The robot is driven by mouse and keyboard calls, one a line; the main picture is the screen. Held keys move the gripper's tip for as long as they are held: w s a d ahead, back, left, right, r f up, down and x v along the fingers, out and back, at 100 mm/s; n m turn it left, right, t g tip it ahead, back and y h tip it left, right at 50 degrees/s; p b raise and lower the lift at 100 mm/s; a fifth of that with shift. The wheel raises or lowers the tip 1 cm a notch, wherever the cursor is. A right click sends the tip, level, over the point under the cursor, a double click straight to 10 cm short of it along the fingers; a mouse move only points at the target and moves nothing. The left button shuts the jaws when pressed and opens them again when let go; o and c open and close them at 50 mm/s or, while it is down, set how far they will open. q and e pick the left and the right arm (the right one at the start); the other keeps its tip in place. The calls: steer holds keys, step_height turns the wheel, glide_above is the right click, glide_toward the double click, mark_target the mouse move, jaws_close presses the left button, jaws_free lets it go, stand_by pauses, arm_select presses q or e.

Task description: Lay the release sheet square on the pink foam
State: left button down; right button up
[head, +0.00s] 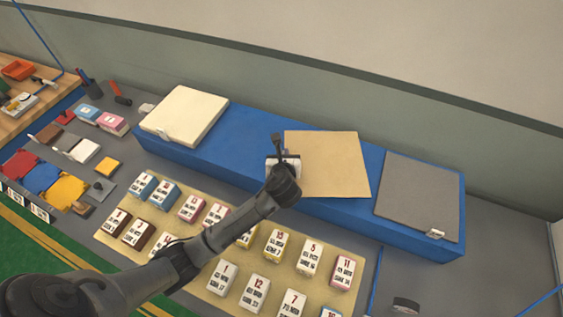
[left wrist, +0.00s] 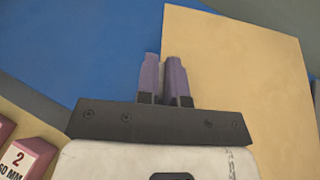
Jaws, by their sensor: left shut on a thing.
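A flat tan sheet (head: 325,162), which I take to be the release sheet, lies over the middle of the long blue bench. It also fills the right of the left wrist view (left wrist: 250,75). My left gripper (head: 279,158) is at the sheet's left edge. In the left wrist view its two purple fingers (left wrist: 164,62) are close together, shut on that edge. The hand and arm hide part of the sheet's near left side. No large pink foam shows; I cannot tell whether it lies under the sheet. My right gripper is not in view.
A cream slab (head: 185,112) lies on the left of the blue bench (head: 240,128), and a grey slab (head: 420,195) on its right. In front, a tan board (head: 190,236) holds several numbered blocks beneath my left arm. Small coloured items lie at far left.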

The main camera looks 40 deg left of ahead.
arm_select(q)
steer(key=shift+a+f, duration=0.2)
steer(key=shift+a, duration=0.15)
steer(key=shift+f+b, duration=0.45)
steer(key=shift+f, duration=1.6)
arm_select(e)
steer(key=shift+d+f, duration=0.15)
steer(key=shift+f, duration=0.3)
arm_select(q)
steer(key=c, duration=1.7)
jaws_free()
steer(key=shift+f, duration=0.1)
steer(key=o, duration=0.5)
steer(key=shift+c, duration=0.2)
